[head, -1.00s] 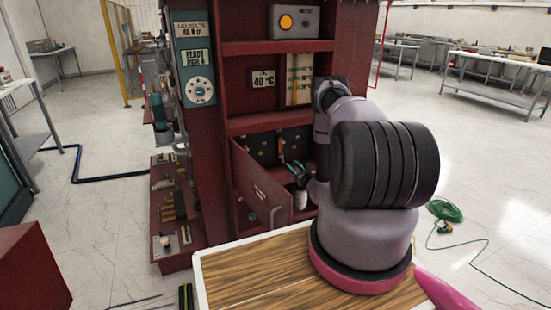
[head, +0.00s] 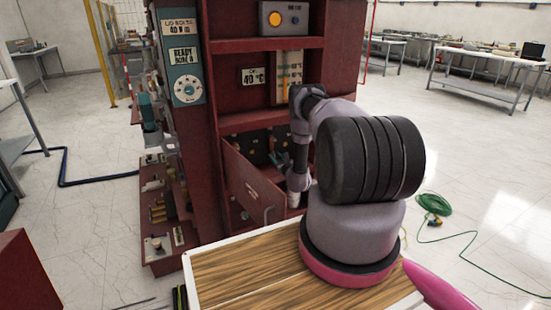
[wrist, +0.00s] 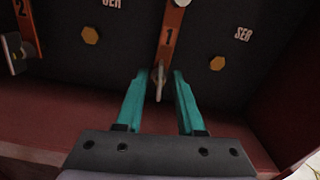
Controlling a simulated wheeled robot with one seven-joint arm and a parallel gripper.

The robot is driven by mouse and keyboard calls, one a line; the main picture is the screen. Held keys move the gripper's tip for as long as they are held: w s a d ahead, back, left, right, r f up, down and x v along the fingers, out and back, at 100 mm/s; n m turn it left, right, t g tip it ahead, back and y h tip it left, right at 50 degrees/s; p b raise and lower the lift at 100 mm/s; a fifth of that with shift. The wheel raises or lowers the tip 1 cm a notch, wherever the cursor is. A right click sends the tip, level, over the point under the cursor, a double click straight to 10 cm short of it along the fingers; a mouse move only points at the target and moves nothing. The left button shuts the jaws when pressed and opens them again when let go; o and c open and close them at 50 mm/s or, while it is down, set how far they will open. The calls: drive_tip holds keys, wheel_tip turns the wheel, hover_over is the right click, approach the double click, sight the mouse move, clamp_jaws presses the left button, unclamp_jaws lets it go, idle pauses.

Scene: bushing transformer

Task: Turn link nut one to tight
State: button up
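In the wrist view my gripper (wrist: 160,80) is open, with two teal fingers pointing at a dark panel. Link one is an orange strip (wrist: 168,38) marked 1. Its nut, a small pale metal piece (wrist: 158,86), shows between the fingertips at the strip's lower end. Gaps show on both sides of it, and I cannot tell whether a finger touches it. Link two, an orange strip (wrist: 25,22) marked 2, has a similar metal nut (wrist: 13,52) at the left. In the head view my wrist reaches into the cabinet's lower bay, and the nut cannot be made out.
Yellow hex bolts (wrist: 90,35) and SER labels flank link one. A red ledge (wrist: 70,100) lies below the panel. In the head view the red cabinet's (head: 262,122) hinged door (head: 252,187) stands open left of my wrist. A wooden tabletop (head: 240,262) is in front.

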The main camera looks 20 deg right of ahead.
clamp_jaws()
drive_tip(key=shift+d+m, duration=0.1)
drive_tip(key=shift+m, duration=0.2)
drive_tip(key=m, duration=0.3)
drive_tip(key=shift+d+m, duration=0.15)
drive_tip(key=shift+m, duration=0.25)
drive_tip(key=m, duration=0.5)
drive_tip(key=shift+f, duration=0.1)
drive_tip(key=m, duration=0.5)
drive_tip(key=shift+d+f+m, duration=0.1)
drive_tip(key=shift+m, duration=0.3)
drive_tip(key=m, duration=0.4)
drive_tip(key=shift+f, duration=0.1)
